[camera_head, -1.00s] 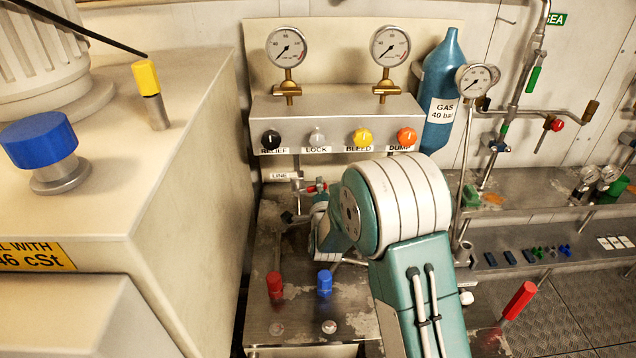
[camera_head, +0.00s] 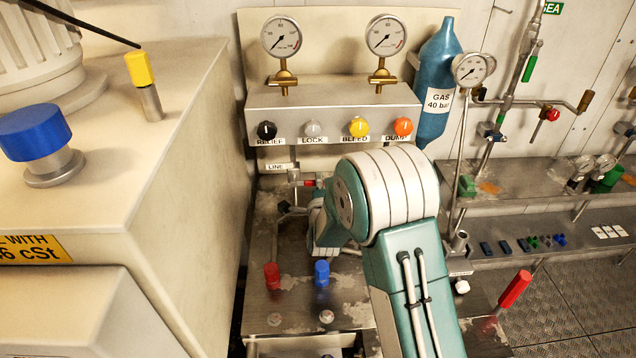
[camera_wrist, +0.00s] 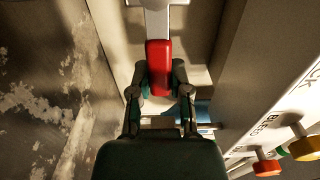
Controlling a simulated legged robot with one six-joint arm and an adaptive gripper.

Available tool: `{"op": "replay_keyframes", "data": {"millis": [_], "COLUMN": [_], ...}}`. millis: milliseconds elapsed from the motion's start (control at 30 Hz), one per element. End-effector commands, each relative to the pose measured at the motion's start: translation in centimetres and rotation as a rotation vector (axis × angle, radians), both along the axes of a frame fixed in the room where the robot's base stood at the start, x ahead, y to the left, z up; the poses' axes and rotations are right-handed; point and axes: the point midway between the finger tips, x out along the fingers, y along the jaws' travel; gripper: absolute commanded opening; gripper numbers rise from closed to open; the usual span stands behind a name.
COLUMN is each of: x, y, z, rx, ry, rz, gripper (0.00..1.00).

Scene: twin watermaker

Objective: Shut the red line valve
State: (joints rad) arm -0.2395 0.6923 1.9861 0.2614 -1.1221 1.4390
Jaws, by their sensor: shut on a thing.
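The red line valve handle (camera_wrist: 158,62) lies between the two fingers of my gripper (camera_wrist: 158,78) in the wrist view, with a finger against each side. A pale grey metal stem (camera_wrist: 156,22) extends beyond the handle. In the head view a small bit of the red handle (camera_head: 310,183) shows near the LINE label (camera_head: 277,167), under the panel. My arm hides most of the valve and the gripper there. The handle's exact angle to the pipe cannot be told.
Above are the RELIEF, LOCK, BLEED and DUMP knobs (camera_head: 358,127) and two gauges (camera_head: 281,37). A red knob (camera_head: 272,276) and a blue knob (camera_head: 321,273) stand on the bench in front. A large cream housing (camera_head: 190,180) bounds the left; a blue gas bottle (camera_head: 437,85) is right.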

Motion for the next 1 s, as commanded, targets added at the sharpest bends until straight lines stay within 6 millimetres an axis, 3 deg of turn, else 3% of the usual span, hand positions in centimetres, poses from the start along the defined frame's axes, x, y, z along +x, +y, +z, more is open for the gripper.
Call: {"op": "replay_keyframes", "data": {"millis": [33, 100, 567, 1000], "x": [-0.1, -0.1, -0.6, -8.9], "y": [-0.2, -0.2, 0.0, 0.0], "z": [-0.3, -0.3, -0.1, -0.2], "rx": [-0.002, -0.002, -0.002, -0.003], "ry": [0.009, 0.008, 0.002, 0.005], "rz": [-0.003, -0.003, -0.001, 0.000], "gripper": [0.29, 0.60, 0.60, 0.60]}}
